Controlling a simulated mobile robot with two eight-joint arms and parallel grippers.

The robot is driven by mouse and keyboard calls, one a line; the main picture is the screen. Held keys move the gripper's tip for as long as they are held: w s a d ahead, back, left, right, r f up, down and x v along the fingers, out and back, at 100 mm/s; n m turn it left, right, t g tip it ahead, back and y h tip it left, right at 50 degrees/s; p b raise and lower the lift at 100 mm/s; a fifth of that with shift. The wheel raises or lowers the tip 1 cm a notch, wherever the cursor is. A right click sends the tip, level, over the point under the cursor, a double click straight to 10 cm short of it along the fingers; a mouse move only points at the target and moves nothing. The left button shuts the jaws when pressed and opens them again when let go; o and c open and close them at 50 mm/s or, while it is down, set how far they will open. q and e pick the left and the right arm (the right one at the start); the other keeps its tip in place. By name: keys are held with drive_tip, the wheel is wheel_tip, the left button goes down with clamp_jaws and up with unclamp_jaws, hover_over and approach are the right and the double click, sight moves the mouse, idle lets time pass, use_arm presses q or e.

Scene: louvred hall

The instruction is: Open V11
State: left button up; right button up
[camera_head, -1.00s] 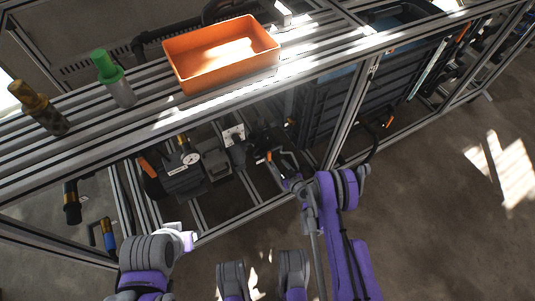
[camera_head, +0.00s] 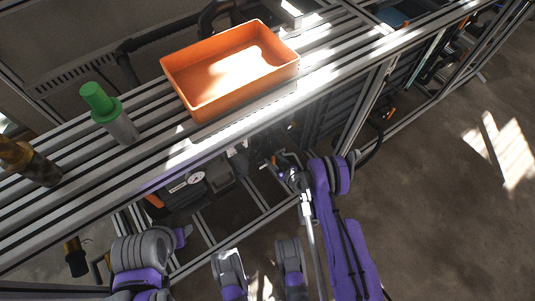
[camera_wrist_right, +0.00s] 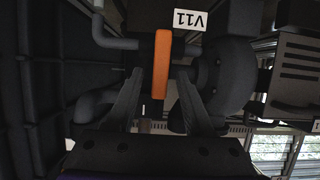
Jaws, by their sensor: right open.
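In the right wrist view, the V11 label (camera_wrist_right: 191,20) is a white plate that appears upside down. Beside it is an orange lever (camera_wrist_right: 161,65) that runs up and down the picture. My right gripper (camera_wrist_right: 160,76) is open, with one dark finger on each side of the lever's lower end; I cannot tell whether either touches it. In the head view, my right gripper (camera_head: 281,163) reaches in under the front edge of the bench, and the lever cannot be clearly made out there. My left arm shows at the lower left, but its gripper is not in view.
An orange tray (camera_head: 182,93), a green-topped cylinder (camera_head: 110,115) and a brown-topped cylinder (camera_head: 30,162) stand on the slatted bench (camera_head: 75,190). A gauge (camera_head: 196,177) sits below it. Dark pipes and housings crowd the lever. Floor at the right is clear.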

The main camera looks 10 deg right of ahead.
drive_tip(key=shift+w+a+f, duration=0.1)
drive_tip(key=shift+w, duration=0.2)
use_arm(q)
drive_tip(key=shift+w+a, duration=0.2)
drive_tip(key=shift+w, duration=0.15)
use_arm(e)
drive_tip(key=shift+c, duration=0.3)
clamp_jaws()
use_arm(q)
drive_tip(key=shift+b+x, duration=0.85)
drive_tip(key=shift+b, duration=0.35)
use_arm(e)
drive_tip(key=m+y, duration=0.1)
drive_tip(key=d+m+y, duration=0.1)
drive_tip(key=d+m, duration=0.1)
drive_tip(key=shift+w+f+m+g+y, duration=0.3)
drive_tip(key=shift+w+m+g+y, duration=0.1)
use_arm(q)
drive_tip(key=shift+s, duration=0.15)
